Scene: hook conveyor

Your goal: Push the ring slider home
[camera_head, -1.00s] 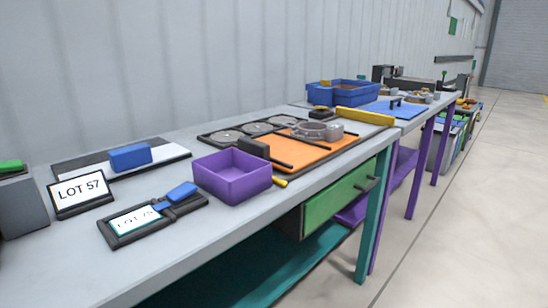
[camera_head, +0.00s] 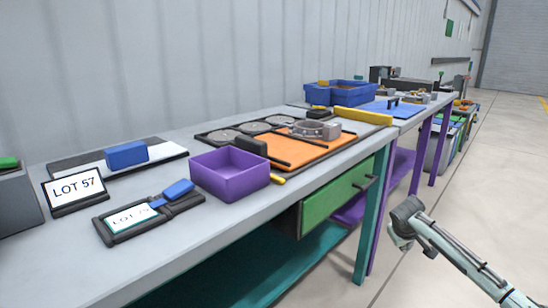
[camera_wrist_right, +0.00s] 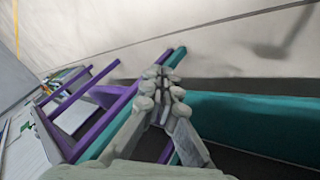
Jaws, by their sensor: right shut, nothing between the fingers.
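The orange board (camera_head: 322,149) lies on the near table, with dark rails along it. A round metal ring (camera_head: 308,129) and a grey block (camera_head: 332,131) sit together toward its far end; I cannot tell how the ring is seated. A dark block (camera_head: 251,146) stands at the near left end of the board. My right gripper (camera_head: 399,243) is shut and empty, out over the floor beyond the table's right edge, well away from the ring. Its closed fingers (camera_wrist_right: 165,80) also show in the right wrist view. My left gripper is not in view.
A purple bin (camera_head: 230,185) stands in front of the board. A LOT 57 sign (camera_head: 76,190) and a dark label holder (camera_head: 145,219) are at left. A green drawer (camera_head: 335,200) sits under the tabletop. The aisle floor (camera_head: 480,170) is open.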

